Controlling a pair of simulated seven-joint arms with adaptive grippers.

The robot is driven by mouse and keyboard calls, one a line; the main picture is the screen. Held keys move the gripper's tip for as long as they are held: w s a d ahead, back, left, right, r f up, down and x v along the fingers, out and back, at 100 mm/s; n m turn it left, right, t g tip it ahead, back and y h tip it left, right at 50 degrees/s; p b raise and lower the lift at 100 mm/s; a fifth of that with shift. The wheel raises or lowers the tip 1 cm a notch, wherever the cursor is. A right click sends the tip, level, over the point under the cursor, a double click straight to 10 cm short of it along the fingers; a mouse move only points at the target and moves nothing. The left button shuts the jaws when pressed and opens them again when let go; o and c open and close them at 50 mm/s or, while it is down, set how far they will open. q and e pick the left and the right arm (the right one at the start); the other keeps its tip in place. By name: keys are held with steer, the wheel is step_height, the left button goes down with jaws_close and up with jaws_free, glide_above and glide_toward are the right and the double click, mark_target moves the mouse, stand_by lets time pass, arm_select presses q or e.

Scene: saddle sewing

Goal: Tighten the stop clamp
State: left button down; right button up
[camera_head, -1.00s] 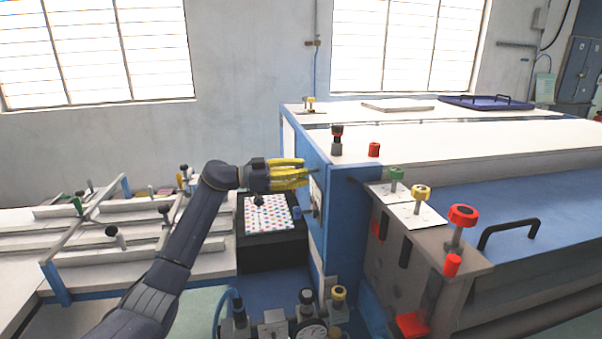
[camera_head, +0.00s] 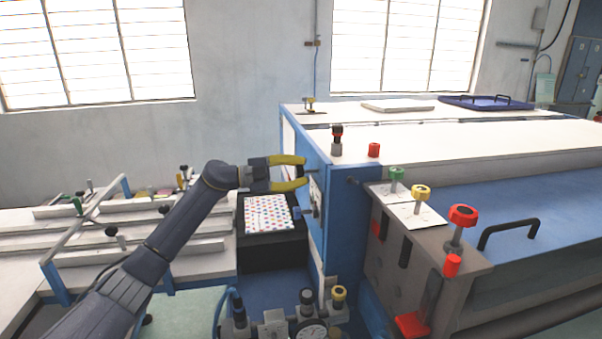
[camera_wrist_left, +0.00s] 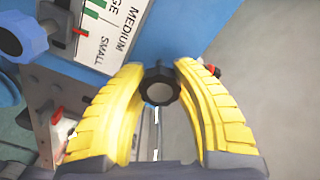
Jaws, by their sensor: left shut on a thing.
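A dark round knob (camera_wrist_left: 160,88), which I take to be the stop clamp's, sits between the yellow fingertips in the left wrist view. My left gripper (camera_head: 306,172) is at the left face of the blue machine (camera_head: 345,210); it also shows in the left wrist view (camera_wrist_left: 163,78). Its curved fingers are shut on the knob, one on each side. In the head view the fingertips largely hide the knob. My right gripper is in neither current view.
A size scale (camera_wrist_left: 108,30) reading MEDIUM and SMALL, and a blue knob (camera_wrist_left: 22,36) with a red pointer, are close to the left finger. A dotted pad (camera_head: 267,214) lies below the gripper. A pressure gauge (camera_head: 312,333) and more knobs stand at the front.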

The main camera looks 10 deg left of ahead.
arm_select(q)
steer(key=m, duration=0.4)
steer(key=shift+a+f+m, duration=0.1)
steer(key=shift+m, duration=0.2)
steer(key=m, duration=0.4)
steer(key=shift+m, duration=0.3)
steer(key=c, duration=0.9)
jaws_free()
steer(key=shift+o, duration=0.2)
steer(key=v, duration=1.2)
